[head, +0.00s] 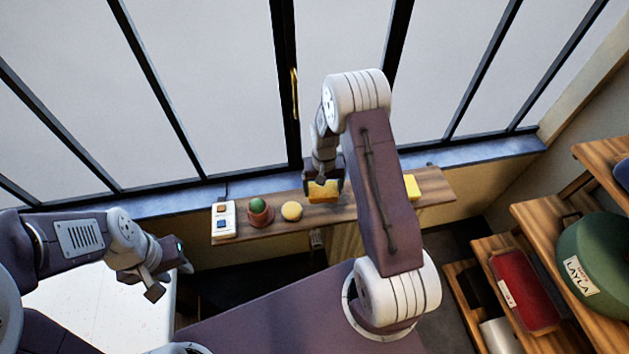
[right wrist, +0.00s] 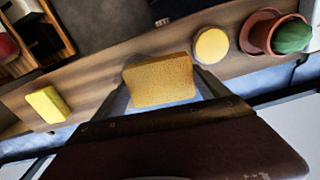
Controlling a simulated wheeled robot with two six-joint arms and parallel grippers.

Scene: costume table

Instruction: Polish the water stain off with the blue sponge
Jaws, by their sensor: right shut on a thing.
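My right gripper (head: 323,184) is shut on an orange-yellow sponge (right wrist: 160,80), held over the narrow wooden shelf below the window. The sponge also shows in the head view (head: 323,192). Whether it touches the shelf I cannot tell. A brighter yellow block (head: 411,187) lies on the shelf to the right, partly behind my right arm; it also shows in the right wrist view (right wrist: 48,104). I see no clearly blue sponge. I cannot make out a water stain. My left gripper (head: 171,279) is open and empty, low at the left, away from the shelf.
On the wooden shelf (head: 352,213) stand a round yellow thing (head: 291,211), a terracotta pot with a green plant (head: 259,211) and a white panel with coloured squares (head: 223,221). At right, stepped wooden shelves hold a red case (head: 524,290) and a green round box (head: 598,250).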

